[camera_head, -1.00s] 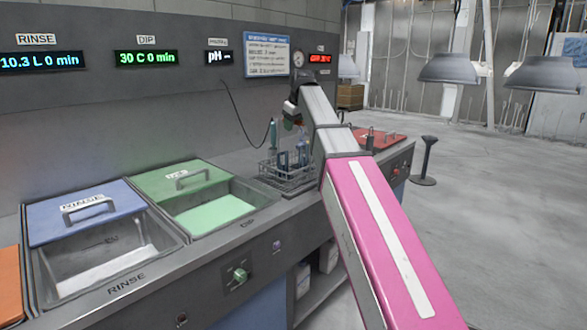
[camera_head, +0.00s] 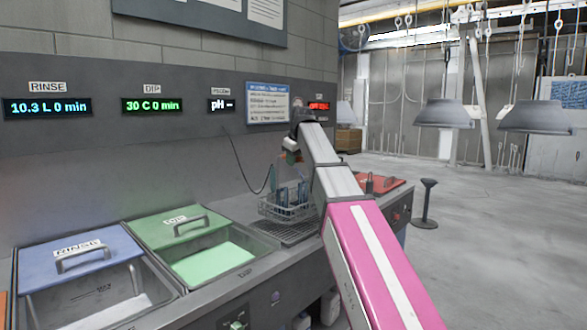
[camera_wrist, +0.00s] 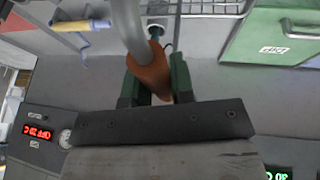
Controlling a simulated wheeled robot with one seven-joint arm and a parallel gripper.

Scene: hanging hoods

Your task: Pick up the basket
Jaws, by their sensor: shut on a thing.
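The wire basket (camera_head: 290,212) holds several upright bluish items and hangs a little above a dark drip grate (camera_head: 297,235) on the counter. My gripper (camera_head: 292,152) is above the basket at the end of my arm. In the wrist view, the green fingers of my gripper (camera_wrist: 154,88) are closed around the brown grip of the basket handle (camera_wrist: 150,72). Part of the basket's wire rim (camera_wrist: 205,9) shows at the top of that view.
Left of the basket are the green-lidded DIP tank (camera_head: 210,262) and the blue-lidded RINSE tank (camera_head: 78,256). A red lid (camera_head: 382,184) lies to the right. The control panel wall (camera_head: 190,170) stands behind. Hoods (camera_head: 445,112) hang over open floor at right.

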